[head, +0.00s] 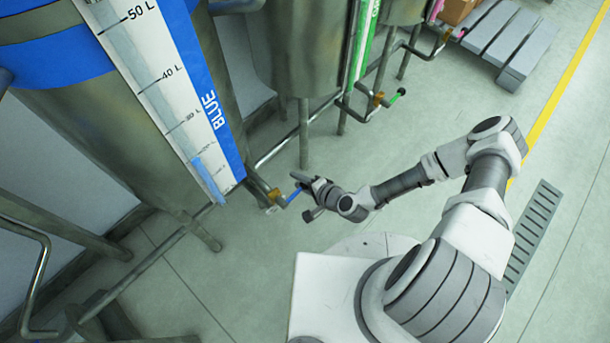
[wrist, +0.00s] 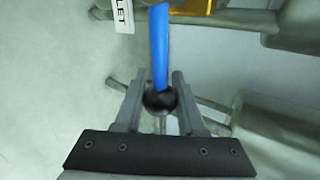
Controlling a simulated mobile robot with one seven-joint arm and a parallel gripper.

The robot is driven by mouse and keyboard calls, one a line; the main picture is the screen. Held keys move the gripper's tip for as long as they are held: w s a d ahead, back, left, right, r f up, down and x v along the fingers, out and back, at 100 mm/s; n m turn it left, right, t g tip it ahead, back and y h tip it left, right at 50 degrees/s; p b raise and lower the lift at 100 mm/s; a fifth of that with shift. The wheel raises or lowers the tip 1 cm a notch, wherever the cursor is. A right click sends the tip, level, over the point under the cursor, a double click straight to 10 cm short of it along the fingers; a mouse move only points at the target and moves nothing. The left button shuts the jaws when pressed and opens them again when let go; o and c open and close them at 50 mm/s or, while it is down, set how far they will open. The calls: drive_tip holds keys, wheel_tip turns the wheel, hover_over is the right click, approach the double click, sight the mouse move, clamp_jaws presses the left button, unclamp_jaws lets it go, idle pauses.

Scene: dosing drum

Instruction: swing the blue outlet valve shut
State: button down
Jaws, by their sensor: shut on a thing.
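The blue outlet valve has a blue lever (head: 294,194) on a brass body (head: 277,197) at the foot of the drum marked BLUE (head: 215,110). In the wrist view the blue lever (wrist: 159,45) runs down from the top and ends in a black ball knob (wrist: 160,100). My gripper (head: 305,183) is at the lever's outer end. In the wrist view my gripper (wrist: 158,92) has its fingers on both sides of the knob, shut on it. Part of the brass body (wrist: 190,6) shows at the top edge there.
A white outlet tag (wrist: 123,14) hangs beside the lever. A second drum (head: 300,50) with a green-handled valve (head: 397,96) stands behind. Pipes and drum legs (head: 303,135) are close to my gripper. The floor (head: 420,120) to the right is clear up to a pallet (head: 510,40).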

drive_tip(key=shift+s+f, duration=0.15)
drive_tip(key=shift+f, duration=0.05)
idle(0.5)
drive_tip(key=c, duration=0.5)
unclamp_jaws()
drive_tip(key=shift+r, duration=0.2)
